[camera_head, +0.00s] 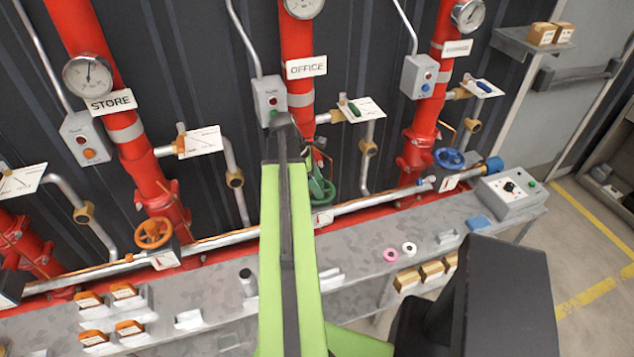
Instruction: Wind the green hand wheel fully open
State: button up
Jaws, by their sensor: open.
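The green hand wheel (328,192) is at the foot of the red OFFICE riser (296,45), right of the middle of the picture. My raised light-green arm stands in front of its left side and hides part of it. The arm's dark upper end reaches up in front of the OFFICE pipe, near the grey switch box. I cannot make out my gripper's fingers; they are hidden behind the arm or too small to tell. Whether anything touches the wheel does not show.
An orange wheel (154,233) is on the STORE riser at left, and a blue wheel (449,158) on the riser at right. A long grey bench (345,262) runs below the pipes, with a control box (511,194) at its right end. Open floor lies at right.

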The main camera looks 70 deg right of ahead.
notch_tip(320, 180, up, 7)
jog(key=p, duration=0.7)
jog(key=shift+r, duration=0.1)
jog(key=shift+w+a, duration=0.1)
jog(key=w+a+f+m+t+b, duration=0.1)
jog(key=w+a+f+b, duration=0.15)
jog(key=w+a, duration=1)
jog(key=w+a+f+m+t+b, duration=0.1)
jog(key=w+a+f+t, duration=0.15)
jog(key=w+a, duration=1)
jog(key=w+a+f+m+b, duration=0.1)
jog(key=w+a, duration=0.2)
jog(key=a, duration=0.7)
jog(key=w+a+f+y+b, duration=0.1)
jog(key=w+a, duration=0.2)
jog(key=a, duration=0.8)
jog(key=w+a+f+m+b, duration=0.1)
jog(key=w+a, duration=0.2)
jog(key=a, duration=0.8)
jog(key=shift+w+f+m+y, duration=0.2)
jog(key=shift+w+m+y, duration=0.05)
jog(key=shift+m+y, duration=0.05)
